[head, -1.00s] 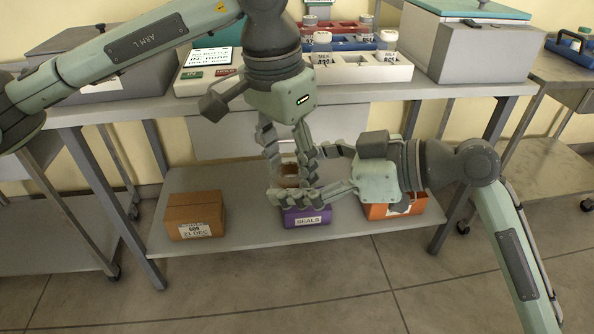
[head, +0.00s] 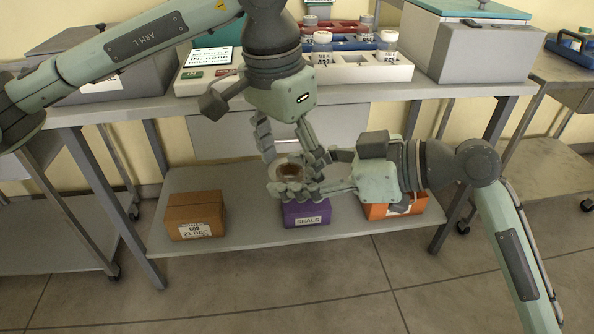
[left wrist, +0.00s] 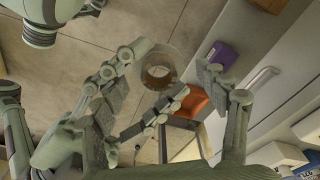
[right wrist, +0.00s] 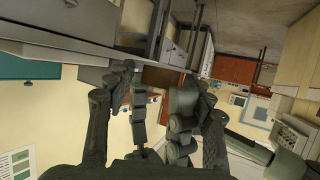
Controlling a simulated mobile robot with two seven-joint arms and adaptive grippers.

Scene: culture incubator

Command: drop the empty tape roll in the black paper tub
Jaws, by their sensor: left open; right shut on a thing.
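The empty tape roll (head: 291,171), a pale ring with a brown inner core, is held in the air in front of the bench. It also shows in the left wrist view (left wrist: 159,71). My right gripper (head: 297,176) reaches in from the right and is shut on the roll. My left gripper (head: 293,156) comes down from above and is open, its fingers spread to either side of the roll. Fingers of both grippers overlap in the head view and partly hide the roll. In the right wrist view I cannot clearly make out the roll. I see no black paper tub in any view.
On the lower shelf (head: 250,233) stand a brown carton (head: 195,214), a purple SEALS box (head: 306,213) and an orange box (head: 398,209). The bench top (head: 440,91) above carries a white rack (head: 365,70) and a grey lidded box (head: 470,50). Open floor lies in front.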

